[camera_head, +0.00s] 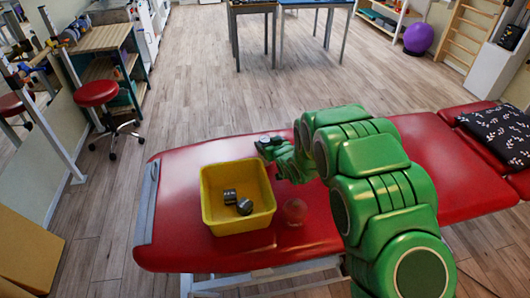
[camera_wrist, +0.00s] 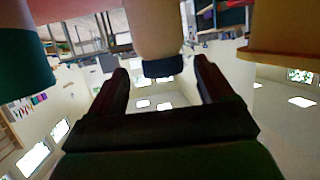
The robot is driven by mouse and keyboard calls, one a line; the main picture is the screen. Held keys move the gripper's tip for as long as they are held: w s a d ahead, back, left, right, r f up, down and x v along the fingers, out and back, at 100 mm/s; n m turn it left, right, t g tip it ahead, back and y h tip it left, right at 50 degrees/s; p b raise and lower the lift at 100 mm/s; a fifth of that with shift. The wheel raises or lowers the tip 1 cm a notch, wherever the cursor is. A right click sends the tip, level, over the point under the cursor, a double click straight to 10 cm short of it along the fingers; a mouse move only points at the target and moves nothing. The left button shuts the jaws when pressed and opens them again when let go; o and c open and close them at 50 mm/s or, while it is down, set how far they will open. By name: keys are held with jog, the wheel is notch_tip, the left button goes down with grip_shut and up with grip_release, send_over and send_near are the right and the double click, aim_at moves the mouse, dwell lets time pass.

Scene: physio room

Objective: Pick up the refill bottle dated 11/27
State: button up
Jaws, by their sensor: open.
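In the wrist view, which is upside down, a beige bottle with a dark blue cap (camera_wrist: 157,35) stands between the two fingers of my gripper (camera_wrist: 160,68). The fingers are apart, with a gap visible on both sides of the cap. Another bottle with a dark green cap (camera_wrist: 25,70) is at the left edge of that view. No date can be read on either bottle. In the head view my gripper (camera_head: 268,145) is low over the far edge of the red treatment table (camera_head: 420,150); I cannot make out the bottles there.
A yellow tub (camera_head: 256,221) holding two dark grey cylinders (camera_head: 244,206) stands on the table. A small translucent reddish object (camera_head: 295,210) is right of it. A black patterned pillow (camera_head: 505,135) lies far right. A red stool (camera_head: 97,93) stands on the floor.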

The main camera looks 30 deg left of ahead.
aim_at(263, 138)
jog(key=shift+w+a, duration=0.25)
jog(key=shift+a, duration=0.25)
jog(key=shift+x, duration=2)
jog(key=shift+s+a, duration=0.1)
grip_shut()
